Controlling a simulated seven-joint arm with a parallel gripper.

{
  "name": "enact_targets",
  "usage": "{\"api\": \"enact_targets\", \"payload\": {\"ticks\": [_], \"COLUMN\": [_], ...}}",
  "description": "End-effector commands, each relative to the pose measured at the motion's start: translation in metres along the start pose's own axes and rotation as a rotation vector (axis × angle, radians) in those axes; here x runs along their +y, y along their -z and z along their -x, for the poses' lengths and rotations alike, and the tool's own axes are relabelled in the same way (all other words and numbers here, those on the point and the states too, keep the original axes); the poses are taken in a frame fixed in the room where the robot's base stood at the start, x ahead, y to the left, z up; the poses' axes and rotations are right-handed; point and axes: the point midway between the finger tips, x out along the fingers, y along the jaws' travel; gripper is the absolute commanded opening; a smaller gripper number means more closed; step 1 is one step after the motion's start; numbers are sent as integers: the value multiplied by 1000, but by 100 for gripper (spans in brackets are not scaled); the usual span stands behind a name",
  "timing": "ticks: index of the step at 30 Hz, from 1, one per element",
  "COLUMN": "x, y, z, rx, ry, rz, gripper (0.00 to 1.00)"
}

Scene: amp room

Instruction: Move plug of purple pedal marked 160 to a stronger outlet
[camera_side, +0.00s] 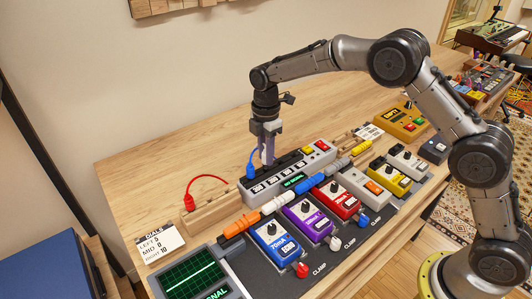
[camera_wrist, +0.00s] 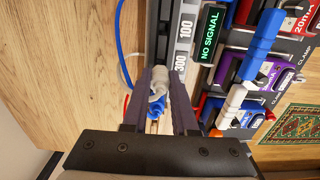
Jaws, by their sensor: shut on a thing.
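The purple pedal (camera_side: 309,223) stands between a blue and a red pedal in the side view; its marking is too small to read. In the wrist view it is partly visible (camera_wrist: 262,73). The grey power strip (camera_side: 317,158) lies behind the pedals and has number labels; the wrist view reads 100 and 300 on the strip (camera_wrist: 183,45). My gripper (camera_side: 267,163) points down over the strip's left part. It is shut on a pale plug (camera_wrist: 157,103) between its fingers. A blue cable (camera_wrist: 122,50) loops beside the plug. Whether the plug sits in a socket is hidden.
A display (camera_side: 293,181) reads NO SIGNAL. A wooden block (camera_side: 212,212) with a red cable (camera_side: 205,178) stands left of the strip, near a DIALS card (camera_side: 160,242). The table behind the strip is mostly clear.

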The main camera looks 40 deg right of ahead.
Motion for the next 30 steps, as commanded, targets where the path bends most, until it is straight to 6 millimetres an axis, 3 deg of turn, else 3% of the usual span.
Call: {"api": "enact_targets", "payload": {"ticks": [30], "x": [0], "y": [0], "z": [-11], "rx": [0], "ry": [0], "rz": [0], "gripper": [0]}}
